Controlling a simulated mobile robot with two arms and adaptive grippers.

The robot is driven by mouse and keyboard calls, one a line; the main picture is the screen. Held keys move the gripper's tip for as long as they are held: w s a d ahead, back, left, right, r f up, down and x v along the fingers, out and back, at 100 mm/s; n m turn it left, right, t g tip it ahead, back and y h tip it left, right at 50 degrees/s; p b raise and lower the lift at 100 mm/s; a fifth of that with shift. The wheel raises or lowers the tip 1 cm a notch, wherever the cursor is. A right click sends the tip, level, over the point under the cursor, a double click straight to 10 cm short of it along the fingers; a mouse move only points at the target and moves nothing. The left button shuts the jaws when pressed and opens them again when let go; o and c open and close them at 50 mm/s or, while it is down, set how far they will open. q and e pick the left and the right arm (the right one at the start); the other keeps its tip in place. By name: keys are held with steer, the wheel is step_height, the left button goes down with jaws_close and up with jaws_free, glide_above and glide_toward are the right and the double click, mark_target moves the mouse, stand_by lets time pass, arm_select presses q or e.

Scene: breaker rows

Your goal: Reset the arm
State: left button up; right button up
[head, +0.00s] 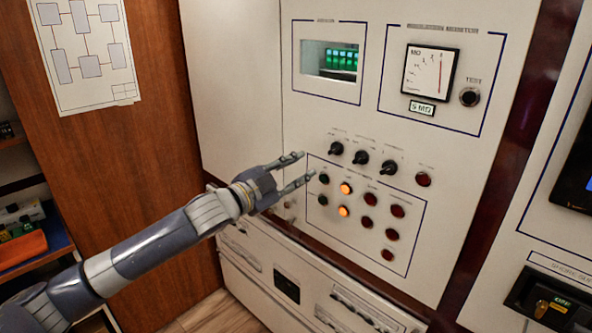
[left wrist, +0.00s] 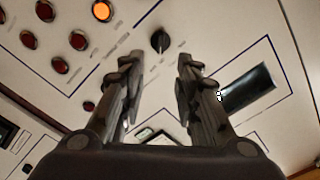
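My left gripper (head: 308,165) is in front of the white breaker panel (head: 235,90), its two fingers spread and empty. The fingertips are near the left end of the row of black knobs and the upper left of the framed lamp group. In the left wrist view the open fingers (left wrist: 160,62) point at the panel, with one black knob (left wrist: 160,42) showing beyond the gap between the tips. I cannot tell exactly how far the tips are from the panel; no contact shows. My left arm reaches in from the lower left. My right gripper is in neither view.
Two orange lamps (head: 345,188) are lit among several dark red ones. A dial meter (head: 430,73) and a green-lit display (head: 328,61) sit above. A wooden wall with a paper diagram (head: 90,55) stands left. A shelf with an orange item (head: 22,249) is at far left.

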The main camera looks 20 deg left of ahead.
arm_select(q)
steer(key=shift+f, duration=0.1)
stand_by(0.3)
